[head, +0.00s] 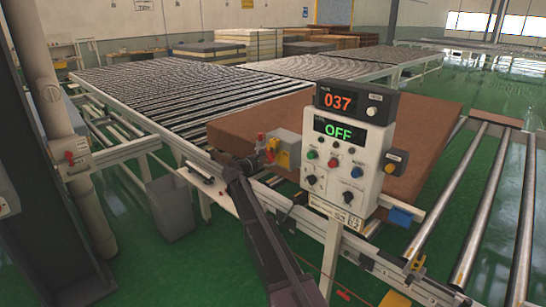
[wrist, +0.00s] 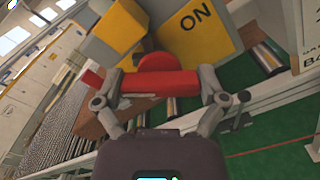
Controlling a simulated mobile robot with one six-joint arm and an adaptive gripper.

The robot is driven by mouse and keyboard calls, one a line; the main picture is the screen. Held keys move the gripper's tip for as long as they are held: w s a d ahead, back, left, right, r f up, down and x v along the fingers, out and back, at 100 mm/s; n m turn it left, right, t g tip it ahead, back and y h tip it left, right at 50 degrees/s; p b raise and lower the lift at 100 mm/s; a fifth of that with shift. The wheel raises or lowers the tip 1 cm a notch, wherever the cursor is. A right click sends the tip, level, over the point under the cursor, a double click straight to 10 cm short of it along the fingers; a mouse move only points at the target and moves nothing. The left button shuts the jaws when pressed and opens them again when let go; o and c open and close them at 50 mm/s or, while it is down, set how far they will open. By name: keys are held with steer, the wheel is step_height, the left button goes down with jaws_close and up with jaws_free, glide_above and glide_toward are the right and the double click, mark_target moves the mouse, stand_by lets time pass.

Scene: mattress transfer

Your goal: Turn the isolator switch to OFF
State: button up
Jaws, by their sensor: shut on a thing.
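The isolator switch is a yellow-faced box (head: 283,158) with a red handle, mounted left of the control box. In the wrist view its yellow face (wrist: 200,38) carries the word ON at the upper right. The red handle (wrist: 160,83) lies nearly level across that picture, with a round red hub above its middle. My gripper (wrist: 158,92) has one finger at each side of the handle and is shut on it. In the head view my gripper (head: 257,158) is at the left of the switch. An OFF marking on the switch face is not visible.
A white control box (head: 347,175) with knobs and a lit OFF display stands close right of the switch, under a 037 display (head: 338,101). A brown mattress (head: 420,145) lies behind on the roller conveyor (head: 150,90). A pillar (head: 60,110) stands at left.

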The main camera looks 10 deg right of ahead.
steer(key=n, duration=0.4)
steer(key=shift+s+a+f+n, duration=0.15)
steer(key=shift+a+n, duration=0.15)
steer(key=shift+n, duration=1.5)
steer(key=shift+s, duration=0.1)
steer(key=o, duration=0.8)
